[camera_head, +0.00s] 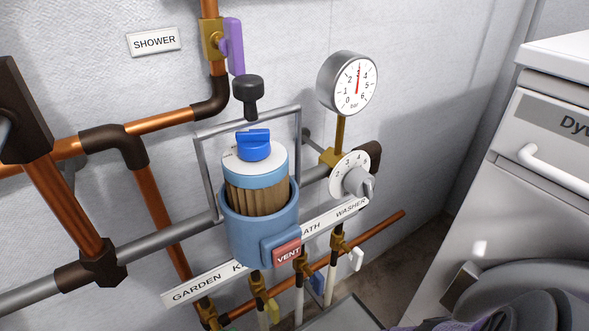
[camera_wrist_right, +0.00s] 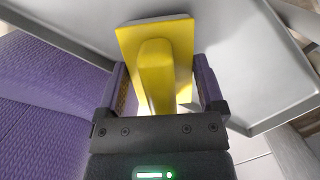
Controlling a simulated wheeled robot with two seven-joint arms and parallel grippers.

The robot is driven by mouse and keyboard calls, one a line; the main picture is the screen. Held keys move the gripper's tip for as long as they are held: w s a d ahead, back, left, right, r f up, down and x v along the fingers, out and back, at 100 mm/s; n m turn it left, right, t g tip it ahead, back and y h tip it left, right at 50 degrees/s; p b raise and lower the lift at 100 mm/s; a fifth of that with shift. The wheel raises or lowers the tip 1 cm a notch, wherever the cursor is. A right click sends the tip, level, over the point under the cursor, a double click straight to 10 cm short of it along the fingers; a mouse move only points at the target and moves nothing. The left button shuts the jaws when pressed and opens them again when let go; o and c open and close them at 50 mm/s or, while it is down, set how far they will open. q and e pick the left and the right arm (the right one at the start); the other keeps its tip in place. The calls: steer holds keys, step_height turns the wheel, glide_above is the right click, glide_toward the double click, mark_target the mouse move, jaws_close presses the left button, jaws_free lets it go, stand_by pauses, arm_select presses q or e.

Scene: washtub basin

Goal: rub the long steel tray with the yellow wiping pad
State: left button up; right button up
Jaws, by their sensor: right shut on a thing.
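The yellow wiping pad (camera_wrist_right: 183,38) shows in the right wrist view, a flat plate with a raised handle block. My right gripper (camera_wrist_right: 160,82) is shut on its handle, one purple finger on each side. The long steel tray (camera_wrist_right: 245,40) is grey with a raised rim and spreads behind the pad. I cannot tell whether the pad touches the tray. In the head view the pad is not visible. A grey flat piece (camera_head: 345,317) at the bottom edge may be part of the tray. My left gripper is in neither view.
A purple ribbed surface (camera_wrist_right: 45,75) lies left of my right gripper. In the head view, copper pipes (camera_head: 150,193), a blue filter housing (camera_head: 243,222), a gauge (camera_head: 355,84) and valves fill the wall. A white machine (camera_head: 510,170) stands at the right.

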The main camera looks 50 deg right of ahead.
steer(key=shift+d+f, duration=0.1)
